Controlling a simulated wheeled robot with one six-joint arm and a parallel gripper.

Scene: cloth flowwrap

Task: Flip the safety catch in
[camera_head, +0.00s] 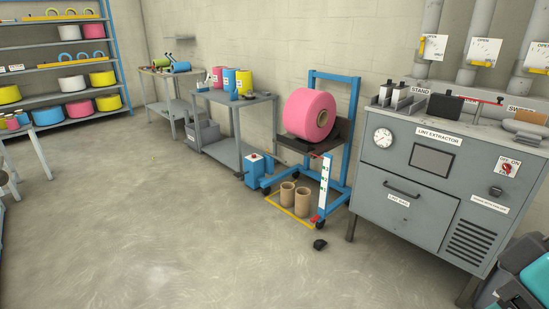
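No part is plainly marked as the safety catch, and I cannot tell which small part it is. A blue wheeled stand (352,150) holds a large pink roll (310,115) on a dark cradle. A small red part (318,155) shows at the front of the cradle, above a white upright strip with green marks (325,185). Another small red part (316,219) is low at the strip's foot. They are too small to read their position. My gripper is not in view.
A grey lint extractor cabinet (408,213) stands to the right, with a red on/off switch (507,169). Brown tubes (302,202) stand on the floor by the blue stand, next to a blue box (254,172). A small black object (320,244) lies in front. The floor at left is clear.

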